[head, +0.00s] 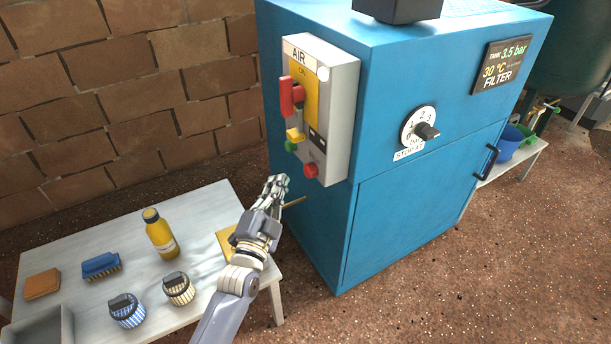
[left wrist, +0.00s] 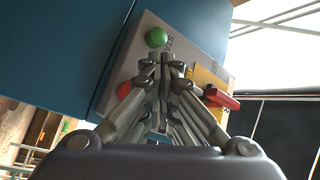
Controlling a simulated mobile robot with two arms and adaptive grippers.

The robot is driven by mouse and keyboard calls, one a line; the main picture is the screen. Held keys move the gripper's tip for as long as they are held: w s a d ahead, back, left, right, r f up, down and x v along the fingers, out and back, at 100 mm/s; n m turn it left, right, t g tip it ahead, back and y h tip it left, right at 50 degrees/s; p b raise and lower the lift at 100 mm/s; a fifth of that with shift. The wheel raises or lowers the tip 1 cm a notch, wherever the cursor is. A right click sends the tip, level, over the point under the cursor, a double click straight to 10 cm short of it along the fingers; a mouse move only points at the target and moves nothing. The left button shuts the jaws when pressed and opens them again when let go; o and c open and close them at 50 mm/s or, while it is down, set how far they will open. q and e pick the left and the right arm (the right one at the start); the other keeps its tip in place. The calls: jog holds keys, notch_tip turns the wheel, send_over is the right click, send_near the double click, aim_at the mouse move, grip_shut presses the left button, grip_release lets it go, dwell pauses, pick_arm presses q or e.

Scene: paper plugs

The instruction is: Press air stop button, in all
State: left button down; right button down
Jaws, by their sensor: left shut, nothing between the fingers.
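The grey air control box (head: 343,103), labelled AIR, is fixed to the side of the blue cabinet. Low on it are a red button (head: 311,170) and a green button (head: 290,146). A red handle (head: 291,96) sits higher, over a yellow panel (head: 306,100). My left gripper (head: 275,184) is shut and empty, just below and left of the buttons in the head view. In the left wrist view my fingertips (left wrist: 166,66) lie between the green button (left wrist: 157,37) and the partly covered red button (left wrist: 125,91); contact cannot be told. My right gripper is not in view.
The blue cabinet (head: 390,220) carries a dial (head: 417,128) and a filter display (head: 501,64). A white table (head: 200,215) at left holds a yellow bottle (head: 160,234), brush (head: 101,265), sponge (head: 42,284) and two patterned round items. A brick wall stands behind.

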aim_at(309, 171)
pick_arm(q)
jog(key=shift+w+d, duration=0.4)
jog(key=shift+d, duration=0.25)
jog(key=shift+w+d, duration=0.4)
jog(key=shift+d, duration=0.25)
dwell(0.5)
jog(key=shift+w+d, duration=0.2)
jog(key=shift+d, duration=0.2)
jog(key=shift+w+d, duration=0.25)
jog(key=shift+d, duration=0.15)
dwell(0.7)
jog(key=shift+a+r, duration=0.1)
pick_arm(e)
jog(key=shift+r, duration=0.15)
pick_arm(q)
jog(key=shift+s+a+p, duration=0.5)
jog(key=shift+a+p, duration=0.05)
jog(key=shift+a, duration=0.1)
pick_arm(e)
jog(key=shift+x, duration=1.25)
